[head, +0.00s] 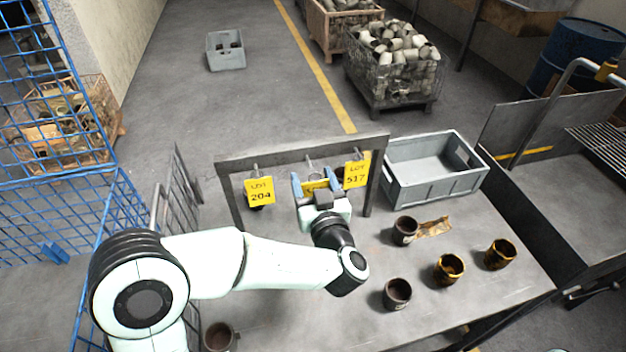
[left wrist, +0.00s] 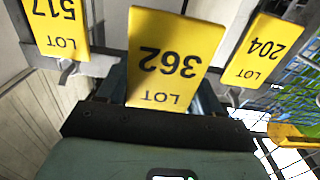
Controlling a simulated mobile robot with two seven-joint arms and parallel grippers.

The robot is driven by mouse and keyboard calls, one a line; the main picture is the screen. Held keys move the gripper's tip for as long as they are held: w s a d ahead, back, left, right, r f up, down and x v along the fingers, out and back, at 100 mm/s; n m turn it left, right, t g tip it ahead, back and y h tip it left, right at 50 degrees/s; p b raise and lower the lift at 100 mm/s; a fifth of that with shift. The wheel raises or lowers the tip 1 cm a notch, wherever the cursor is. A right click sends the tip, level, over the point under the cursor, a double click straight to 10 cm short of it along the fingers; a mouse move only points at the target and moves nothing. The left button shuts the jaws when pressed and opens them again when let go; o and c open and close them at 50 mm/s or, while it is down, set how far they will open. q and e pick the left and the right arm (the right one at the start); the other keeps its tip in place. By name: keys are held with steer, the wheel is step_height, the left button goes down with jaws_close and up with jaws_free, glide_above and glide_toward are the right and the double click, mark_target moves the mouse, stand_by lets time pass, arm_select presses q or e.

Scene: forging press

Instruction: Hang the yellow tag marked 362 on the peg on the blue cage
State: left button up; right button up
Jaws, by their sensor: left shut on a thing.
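The yellow tag marked 362 (left wrist: 172,62) is between the fingers of my left gripper (head: 310,184), upside down in the left wrist view. In the head view only a yellow strip of it (head: 318,186) shows behind the gripper. My left gripper is shut on this tag, at the middle of the grey rack (head: 290,150). I cannot tell whether the tag still touches the rack's middle hook. The blue cage (head: 40,215) of wire mesh stands at the left in the head view; I cannot clearly make out its peg. My right gripper is not in view.
Tags 204 (head: 260,191) and 517 (head: 356,173) hang on the rack either side of my gripper. A grey crate (head: 435,192) and several dark cups, including one (head: 397,293), stand on the table (head: 340,325).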

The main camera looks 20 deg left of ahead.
arm_select(q)
steer(key=s+d+f+b, duration=0.2)
steer(key=s+d, duration=0.1)
steer(key=s, duration=0.2)
steer(key=shift+d+b, duration=0.3)
steer(key=shift+b, duration=0.1)
stand_by(0.3)
steer(key=shift+w, duration=0.1)
stand_by(0.3)
stand_by(1.0)
